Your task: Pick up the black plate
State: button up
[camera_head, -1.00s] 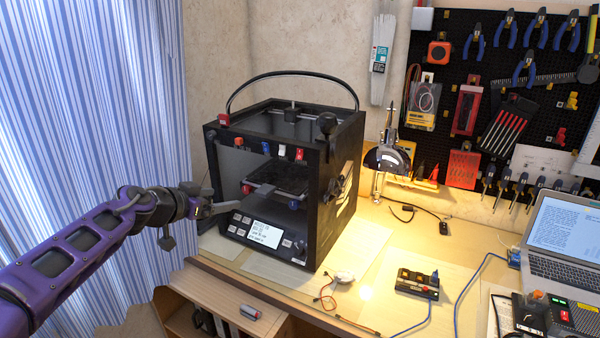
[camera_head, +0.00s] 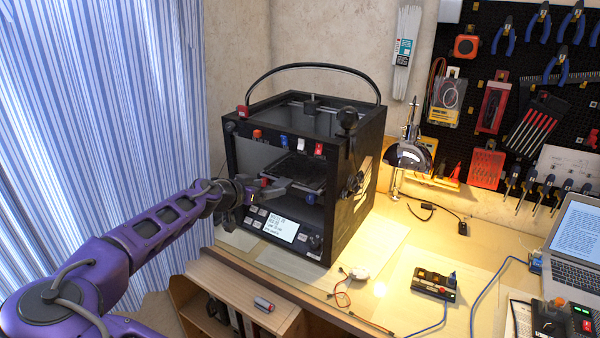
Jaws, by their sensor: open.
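The black plate (camera_head: 296,170) lies flat inside the open front of a black box-shaped 3D printer (camera_head: 354,205) on the workbench. My gripper (camera_head: 284,188) is open at the printer's front opening, by the plate's near left side. Its fingers point right, into the opening. I cannot tell whether a finger touches the plate. Nothing shows between the fingers. The gripper and the printer's frame hide part of the plate's left and near side.
The printer's control panel with a lit screen (camera_head: 283,228) is just below the gripper. A lamp (camera_head: 408,156) stands right of the printer. A striped curtain (camera_head: 100,110) hangs at left.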

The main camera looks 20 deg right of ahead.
aim_at(279, 184)
jog(key=x, duration=0.5)
jog(key=shift+w+p, duration=0.2)
jog(key=shift+p, duration=0.1)
jog(key=shift+c, duration=0.2)
grip_shut()
